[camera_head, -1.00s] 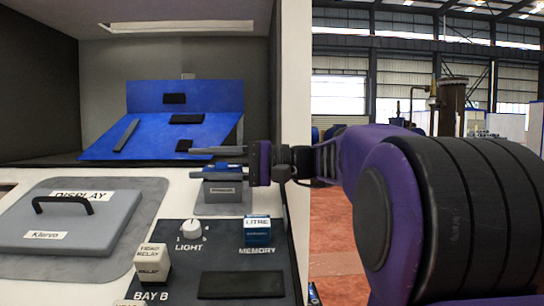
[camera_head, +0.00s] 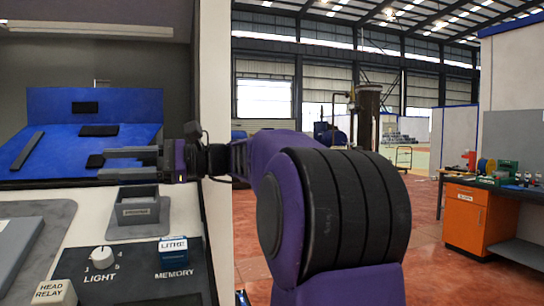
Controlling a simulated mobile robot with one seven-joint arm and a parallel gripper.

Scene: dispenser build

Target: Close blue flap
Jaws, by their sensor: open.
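The blue flap is a blue panel (camera_head: 85,142) lying sloped inside the recess at the left, with black pieces on it. A second blue panel (camera_head: 125,102) stands upright behind it. I cannot tell which of the two is the flap named. My gripper (camera_head: 112,163) points left, its two grey fingers apart with nothing between them. It is in front of the lower right part of the sloped blue panel. I cannot tell whether it touches the panel.
Below my gripper is a small grey labelled box (camera_head: 138,206) on a pad. Nearby are a white light knob (camera_head: 101,257), a blue memory block (camera_head: 173,251) and a head relay block (camera_head: 54,293). An orange cabinet (camera_head: 466,218) under a workbench stands far right, across open red floor.

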